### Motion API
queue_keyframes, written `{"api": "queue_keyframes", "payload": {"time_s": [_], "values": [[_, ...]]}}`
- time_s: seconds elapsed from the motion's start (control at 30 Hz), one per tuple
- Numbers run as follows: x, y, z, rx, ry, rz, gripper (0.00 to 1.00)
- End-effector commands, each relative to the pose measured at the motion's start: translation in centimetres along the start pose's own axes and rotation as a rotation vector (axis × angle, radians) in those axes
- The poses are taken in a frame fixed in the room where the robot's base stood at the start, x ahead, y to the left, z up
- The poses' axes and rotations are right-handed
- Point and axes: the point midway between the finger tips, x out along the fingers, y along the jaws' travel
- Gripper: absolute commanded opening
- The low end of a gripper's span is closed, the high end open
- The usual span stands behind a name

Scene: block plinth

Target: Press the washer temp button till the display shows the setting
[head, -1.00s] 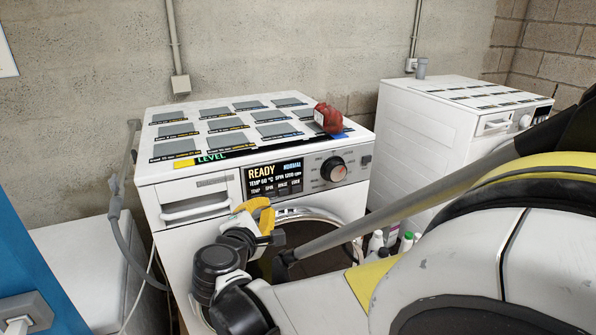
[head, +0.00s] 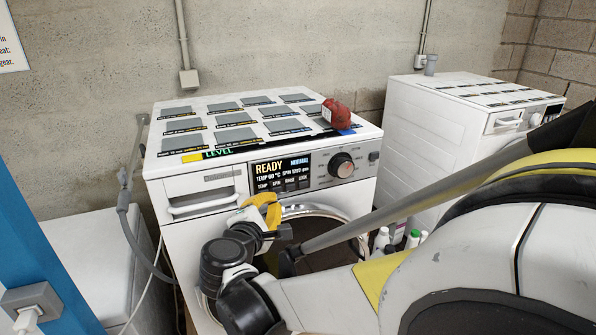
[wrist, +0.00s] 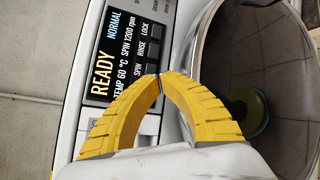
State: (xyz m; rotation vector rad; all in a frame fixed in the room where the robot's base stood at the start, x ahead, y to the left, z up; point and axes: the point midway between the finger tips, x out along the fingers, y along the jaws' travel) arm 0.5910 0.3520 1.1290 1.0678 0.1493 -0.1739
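The white washer (head: 205,245) stands in front of me. Its black display (head: 284,169) reads READY, NORMAL, TEMP 60 °C, SPIN 1200 rpm; it also shows, turned sideways, in the wrist view (wrist: 112,62). Along the display's lower edge are the labels TEMP, SPIN, RINSE and LOCK, with the TEMP button (head: 263,187) at the left end. My gripper (wrist: 159,78) has yellow fingers, closed tip to tip with nothing between them. In the head view the gripper (head: 271,207) is just below the display. In the wrist view the fingers hide the TEMP label; contact cannot be told.
A round dial (head: 342,165) sits right of the display, a detergent drawer (head: 203,203) left. A red object (head: 336,113) rests on the washer's panel-covered top. A second white machine (head: 432,130) stands right, with bottles (head: 381,240) between. A blue panel (head: 35,255) is at left.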

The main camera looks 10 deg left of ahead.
Motion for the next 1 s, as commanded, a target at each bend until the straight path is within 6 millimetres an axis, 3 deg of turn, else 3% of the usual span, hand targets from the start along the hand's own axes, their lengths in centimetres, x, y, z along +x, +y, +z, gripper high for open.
{"api": "queue_keyframes", "payload": {"time_s": [1.0], "values": [[0.69,0.37,-0.36,0.0,0.0,0.0,0.0]]}}
